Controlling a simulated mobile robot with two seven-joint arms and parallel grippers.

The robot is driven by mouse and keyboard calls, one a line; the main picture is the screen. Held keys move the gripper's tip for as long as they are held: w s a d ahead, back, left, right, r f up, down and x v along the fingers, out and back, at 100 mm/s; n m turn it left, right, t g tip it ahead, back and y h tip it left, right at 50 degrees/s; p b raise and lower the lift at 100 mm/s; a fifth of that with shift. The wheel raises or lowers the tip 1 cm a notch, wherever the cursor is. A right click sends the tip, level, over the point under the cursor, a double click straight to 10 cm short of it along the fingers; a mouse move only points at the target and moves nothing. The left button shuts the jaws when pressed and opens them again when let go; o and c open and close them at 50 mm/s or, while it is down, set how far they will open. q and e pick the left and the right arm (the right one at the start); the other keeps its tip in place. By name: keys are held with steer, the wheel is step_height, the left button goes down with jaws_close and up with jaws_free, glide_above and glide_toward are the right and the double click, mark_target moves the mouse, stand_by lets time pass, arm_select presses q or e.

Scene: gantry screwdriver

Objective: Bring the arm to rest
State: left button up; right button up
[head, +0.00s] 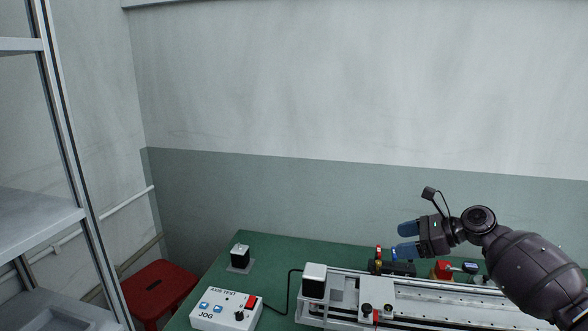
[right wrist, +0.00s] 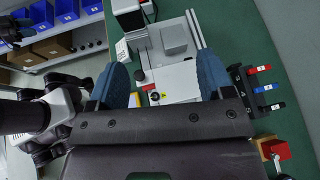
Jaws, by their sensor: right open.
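My right gripper (head: 406,240) reaches in from the right in the head view, above the back part of the green bench. Its two blue fingers are apart with nothing between them. In the right wrist view the open fingers (right wrist: 160,68) frame part of the gantry below. The gantry (head: 440,309) is a long pale linear rail with a white-topped black motor at its left end and a white carriage plate (head: 376,290). The gripper is apart from the gantry.
A white control box (head: 212,321) marked AXIS TEST and JOG stands front left. A black block (head: 240,258) sits behind it. A dark rack (right wrist: 248,90) holds red, blue and black handles. Metal shelving (head: 40,215) and a red stool (head: 160,286) stand left. The air above the bench's left is free.

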steer(key=w+d+n+t+h, duration=0.4)
steer(key=d+n+t+h, duration=0.35)
steer(key=d, duration=0.55)
steer(key=w+d+r+n+t+h, duration=0.3)
steer(key=d+r+n+t+h, duration=0.35)
steer(key=n, duration=1.45)
steer(key=s+a+f+m+g+y, duration=0.15)
steer(key=s+a+f, duration=0.25)
steer(key=s+f, duration=0.6)
steer(key=s+a+f+g+y, duration=0.1)
steer(key=s+a+f+g, duration=0.35)
steer(key=f, duration=0.95)
steer(key=s+a+f+m+g, duration=0.1)
steer(key=s+a+f, duration=0.25)
steer(key=s, duration=0.65)
steer(key=s+a+f+m, duration=0.2)
steer(key=s+a+f, duration=0.15)
steer(key=s, duration=0.65)
steer(key=s+a+f+m+g, duration=0.1)
steer(key=s+a+f, duration=0.25)
steer(key=s, duration=0.65)
arm_select(q)
step_height(320, 180, down, 9)
steer(key=b, duration=0.8)
steer(key=shift+s+d+r+g+b, duration=0.15)
steer(key=shift+d+g+b, duration=0.05)
steer(key=shift+g+b, duration=0.15)
arm_select(e)
step_height(320, 180, down, 9)
steer(key=shift+s, duration=0.3)
